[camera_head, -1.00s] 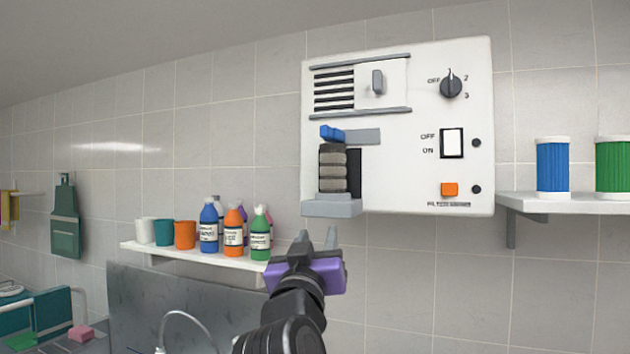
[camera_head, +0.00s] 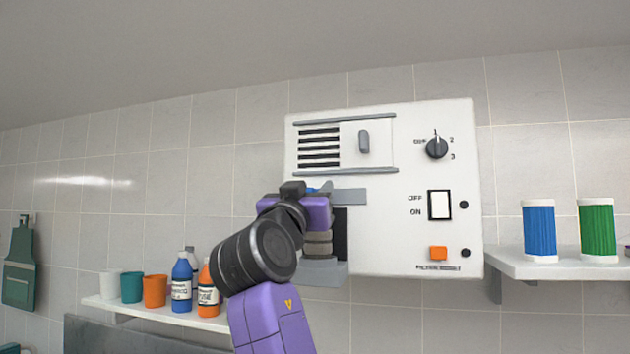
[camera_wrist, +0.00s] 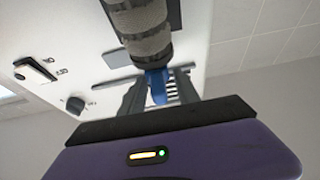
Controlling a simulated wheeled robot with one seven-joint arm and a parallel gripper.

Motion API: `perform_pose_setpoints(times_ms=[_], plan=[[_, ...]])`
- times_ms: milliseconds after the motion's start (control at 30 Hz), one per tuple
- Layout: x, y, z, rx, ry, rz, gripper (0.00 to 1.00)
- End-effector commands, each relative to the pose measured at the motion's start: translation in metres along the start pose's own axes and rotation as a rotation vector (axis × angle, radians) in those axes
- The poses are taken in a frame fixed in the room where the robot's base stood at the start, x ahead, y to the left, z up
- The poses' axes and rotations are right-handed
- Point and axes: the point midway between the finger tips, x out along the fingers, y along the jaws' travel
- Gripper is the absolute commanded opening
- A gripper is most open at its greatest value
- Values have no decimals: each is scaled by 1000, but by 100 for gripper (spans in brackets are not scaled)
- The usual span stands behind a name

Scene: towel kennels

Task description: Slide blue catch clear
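The blue catch (camera_head: 327,186) is mostly hidden behind my gripper in the head view; only a sliver shows at the upper left of the grey filter roll (camera_head: 318,243). In the wrist view the blue catch (camera_wrist: 157,86) stands at the end of the grey roll (camera_wrist: 143,30), between my two fingers. My gripper (camera_wrist: 158,92) looks open, with a gap showing beside the catch where the vent slats appear. In the head view my gripper (camera_head: 305,190) is in front of the catch; its fingertips are hard to make out.
The white wall unit (camera_head: 385,220) carries a grey slot strip (camera_head: 350,196), a black dial (camera_head: 437,147), a rocker switch (camera_head: 440,205) and an orange button (camera_head: 438,253). A shelf (camera_head: 555,265) with blue and green rolls is at right. Cups and bottles stand on a lower-left shelf.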

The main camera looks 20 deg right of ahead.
Motion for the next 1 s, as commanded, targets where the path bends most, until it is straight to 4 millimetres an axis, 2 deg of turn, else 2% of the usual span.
perform_pose_setpoints(times_ms=[133,433,467,633,1000], plan=[[12,0,-1,0,0,1,38],[14,0,0,1,0,0,38],[14,0,0,1,0,0,34],[14,0,0,1,0,0,1],[14,0,1,0,0,0,0]])
